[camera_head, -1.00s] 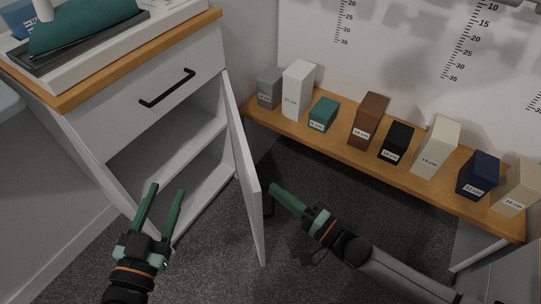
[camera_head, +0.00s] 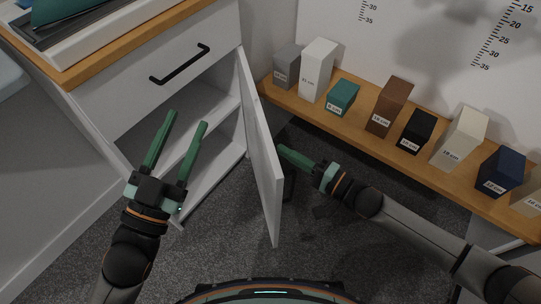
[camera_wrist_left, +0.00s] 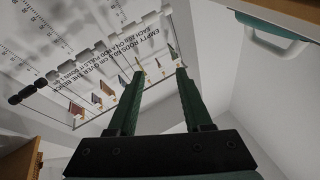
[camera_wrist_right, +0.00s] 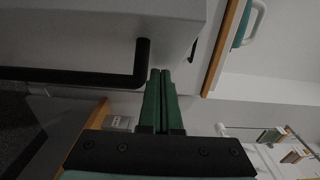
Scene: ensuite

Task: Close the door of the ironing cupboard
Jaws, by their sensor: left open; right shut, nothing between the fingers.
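The ironing cupboard (camera_head: 100,112) is white with a wooden top, a drawer with a black handle, and open shelves below. Its white door (camera_head: 262,150) stands wide open, hinged on the right side of the opening. My left gripper (camera_head: 189,119) is open and empty in front of the open shelves. My right gripper (camera_head: 281,150) is shut and empty on the outer side of the door, close to its face; I cannot tell if it touches. In the right wrist view the fingertips (camera_wrist_right: 161,73) are beside the door's black handle (camera_wrist_right: 141,62).
A low wooden shelf (camera_head: 355,132) carries several labelled blocks to the right of the door. A wall with printed scales stands behind it. Dark carpet (camera_head: 230,240) is free in front of the cupboard. A tray with folders (camera_head: 75,50) lies on the cupboard top.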

